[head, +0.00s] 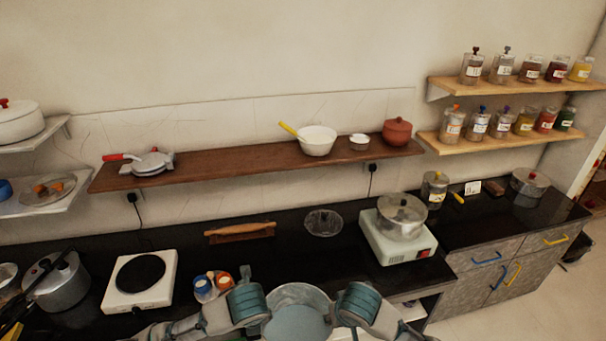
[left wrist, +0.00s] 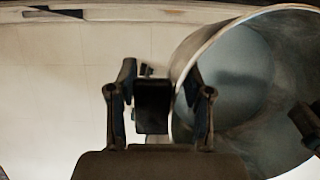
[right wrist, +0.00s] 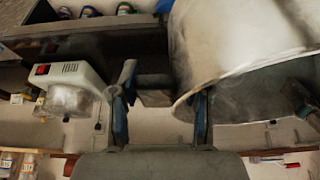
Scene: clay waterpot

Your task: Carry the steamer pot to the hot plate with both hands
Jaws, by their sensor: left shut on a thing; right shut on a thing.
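The steamer pot (head: 298,294) is a wide grey metal pot with an open top at the bottom centre of the head view, between my two arms. Its wall fills the right of the left wrist view (left wrist: 245,75) and of the right wrist view (right wrist: 225,45). My left gripper (left wrist: 158,95) is shut on its dark side handle (left wrist: 152,108). My right gripper (right wrist: 160,95) is shut on the opposite handle (right wrist: 154,98). In the head view the fingertips are hidden. The hot plate (head: 167,270), white with a black disc, lies on the counter left of the pot.
A lidded pot (head: 60,284) is left of the hot plate. A wooden rolling pin (head: 240,233) and a clear lid (head: 323,222) lie behind. A white appliance (head: 397,248) bearing a pot stands right.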

